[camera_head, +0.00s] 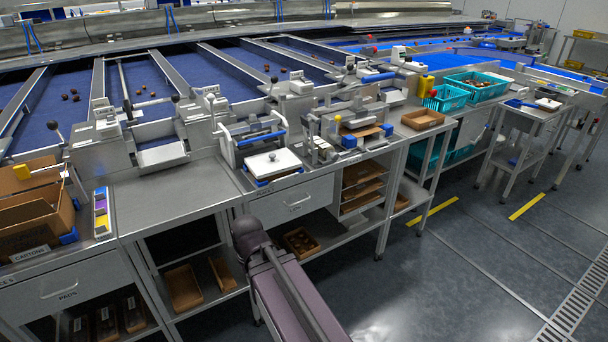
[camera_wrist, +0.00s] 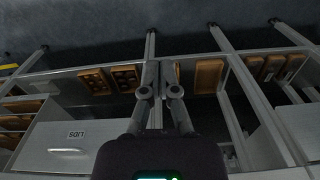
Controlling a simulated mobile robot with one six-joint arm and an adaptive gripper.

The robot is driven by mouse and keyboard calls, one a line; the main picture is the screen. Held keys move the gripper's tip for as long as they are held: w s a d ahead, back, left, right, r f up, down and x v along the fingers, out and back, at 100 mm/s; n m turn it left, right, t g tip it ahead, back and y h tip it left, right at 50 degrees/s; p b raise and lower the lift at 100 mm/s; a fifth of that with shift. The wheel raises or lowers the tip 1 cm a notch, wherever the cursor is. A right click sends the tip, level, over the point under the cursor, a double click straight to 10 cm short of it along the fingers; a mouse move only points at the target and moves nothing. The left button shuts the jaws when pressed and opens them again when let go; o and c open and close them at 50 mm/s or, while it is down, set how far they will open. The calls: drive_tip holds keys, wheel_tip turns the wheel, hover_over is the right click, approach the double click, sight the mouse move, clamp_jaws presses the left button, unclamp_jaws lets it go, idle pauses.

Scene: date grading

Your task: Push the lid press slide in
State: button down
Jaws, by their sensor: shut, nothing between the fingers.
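In the head view only my arm shows, low in front of the bench; my gripper cannot be made out there.
The closed drawer (camera_head: 293,203) is below the press; its label shows in the wrist view (camera_wrist: 68,149). Cardboard trays (camera_wrist: 209,76) lie on shelves beneath. Right of the press stands another bench device (camera_head: 362,129) with a brown tray. The floor (camera_head: 440,270) in front is clear.

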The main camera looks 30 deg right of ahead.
drive_tip(key=w+d+r+m+t+y+p, duration=0.1)
drive_tip(key=w+d+r+m+t, duration=0.2)
drive_tip(key=w+d+m, duration=0.45)
drive_tip(key=w+d+r+m+t+y+p, duration=0.25)
drive_tip(key=d+m, duration=0.25)
drive_tip(key=m, duration=0.5)
drive_tip(key=w+d+r+m+t+h, duration=0.1)
drive_tip(key=d+r+m+t, duration=0.2)
drive_tip(key=d+m, duration=0.6)
drive_tip(key=w+d+r+m+t+h+p, duration=0.1)
drive_tip(key=w+d+r+m+t+h, duration=0.1)
drive_tip(key=d+r+m, duration=0.4)
drive_tip(key=d+m+t, duration=0.1)
drive_tip(key=d+m, duration=0.2)
drive_tip(key=shift+w+d+p, duration=0.2)
drive_tip(key=shift+p, duration=0.1)
drive_tip(key=shift+f, duration=0.1)
drive_tip(key=b, duration=0.5)
approach(301, 173)
wheel_tip(301, 173, down, 4)
drive_tip(key=w, duration=0.2)
drive_tip(key=shift+w+a, duration=0.2)
drive_tip(key=shift+w, duration=1.85)
